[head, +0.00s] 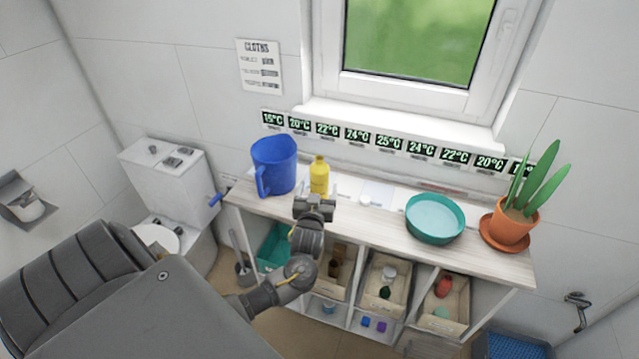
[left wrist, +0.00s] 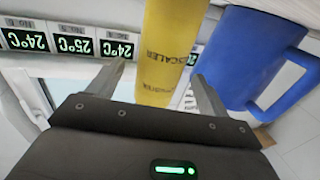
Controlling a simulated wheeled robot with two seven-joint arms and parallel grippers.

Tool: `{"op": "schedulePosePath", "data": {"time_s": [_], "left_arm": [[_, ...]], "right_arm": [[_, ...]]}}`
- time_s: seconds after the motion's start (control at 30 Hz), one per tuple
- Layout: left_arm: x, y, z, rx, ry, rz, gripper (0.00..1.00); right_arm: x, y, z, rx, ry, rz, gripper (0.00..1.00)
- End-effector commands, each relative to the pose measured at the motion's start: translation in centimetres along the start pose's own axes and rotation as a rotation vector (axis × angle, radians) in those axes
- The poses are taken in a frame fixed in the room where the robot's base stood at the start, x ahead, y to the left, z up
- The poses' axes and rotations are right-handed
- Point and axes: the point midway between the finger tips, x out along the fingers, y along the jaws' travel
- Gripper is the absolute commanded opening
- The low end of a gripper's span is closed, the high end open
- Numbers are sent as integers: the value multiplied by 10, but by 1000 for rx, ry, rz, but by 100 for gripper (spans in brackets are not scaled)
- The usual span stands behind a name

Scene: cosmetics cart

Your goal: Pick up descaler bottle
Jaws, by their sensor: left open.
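The yellow descaler bottle (head: 319,176) stands upright on the shelf top, just right of the blue jug. My left gripper (head: 314,203) is directly in front of the bottle in the head view and hides its lower part. In the left wrist view, the bottle (left wrist: 168,55) with its dark lettering lies between the two open fingers of the left gripper (left wrist: 158,82). Gaps show on both sides, so the fingers do not appear closed on it. My right gripper is not in view.
The blue jug (head: 274,165) stands close left of the bottle, and its handle shows in the left wrist view. A teal bowl (head: 435,219) and a potted plant (head: 511,222) stand to the right. A row of temperature strips (head: 388,143) runs along the wall behind.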

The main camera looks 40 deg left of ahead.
Motion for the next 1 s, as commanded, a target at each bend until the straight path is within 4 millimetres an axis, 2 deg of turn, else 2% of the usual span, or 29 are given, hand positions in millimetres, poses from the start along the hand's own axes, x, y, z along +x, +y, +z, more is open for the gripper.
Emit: {"op": "schedulePosePath", "data": {"time_s": [0.03, 0.2, 0.53, 1.0], "left_arm": [[9, 0, -7, 4, 2, -1, 79], [31, 0, -4, 2, 0, -1, 79], [37, 0, -2, 0, 0, 0, 79], [37, 0, -2, -1, -1, 0, 18]], "right_arm": [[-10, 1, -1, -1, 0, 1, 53], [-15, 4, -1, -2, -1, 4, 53], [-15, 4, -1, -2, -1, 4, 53], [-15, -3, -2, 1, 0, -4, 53]]}}
